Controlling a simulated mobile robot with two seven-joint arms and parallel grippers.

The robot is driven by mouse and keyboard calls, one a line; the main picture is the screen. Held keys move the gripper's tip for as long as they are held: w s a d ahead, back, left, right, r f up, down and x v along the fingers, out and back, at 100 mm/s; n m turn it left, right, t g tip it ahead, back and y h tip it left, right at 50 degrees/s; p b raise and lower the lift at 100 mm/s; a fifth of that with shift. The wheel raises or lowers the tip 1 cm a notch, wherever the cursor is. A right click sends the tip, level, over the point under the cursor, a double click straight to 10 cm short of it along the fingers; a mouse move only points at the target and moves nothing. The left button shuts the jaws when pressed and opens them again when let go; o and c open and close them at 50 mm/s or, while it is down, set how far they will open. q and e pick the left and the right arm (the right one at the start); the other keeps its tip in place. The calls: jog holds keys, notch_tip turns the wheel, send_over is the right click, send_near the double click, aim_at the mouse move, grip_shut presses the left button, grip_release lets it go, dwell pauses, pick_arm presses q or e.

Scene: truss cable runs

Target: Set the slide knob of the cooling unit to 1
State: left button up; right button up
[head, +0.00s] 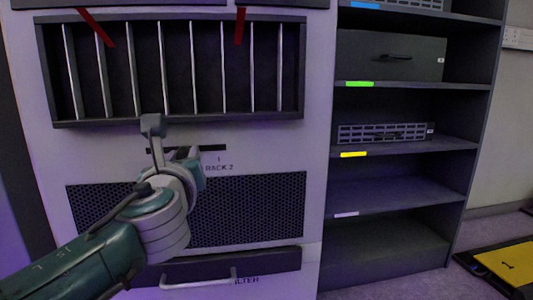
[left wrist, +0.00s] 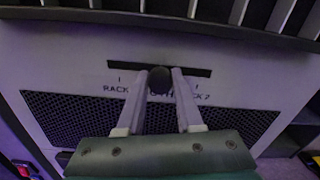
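The cooling unit (head: 317,120) is a pale panel with a dark horizontal slot (head: 214,148) above a mesh grille. In the left wrist view the slot (left wrist: 125,64) shows in full, with tick marks and RACK lettering below it near both ends. The round dark slide knob (left wrist: 158,79) sits near the slot's middle. My left gripper (left wrist: 160,72) has one finger on each side of the knob, with no clear gap showing. In the head view my left gripper (head: 182,154) is in front of the slot's left part and hides the knob. My right gripper is not in view.
A framed bay with several upright fins (head: 192,70) is above the slot. The mesh grille (head: 250,210) and a drawer with a handle (head: 198,282) are below. A dark shelf rack (head: 395,168) stands at right. A yellow-topped platform (head: 512,262) lies on the floor at far right.

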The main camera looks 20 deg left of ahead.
pick_arm(q)
grip_shut()
dwell(0.9)
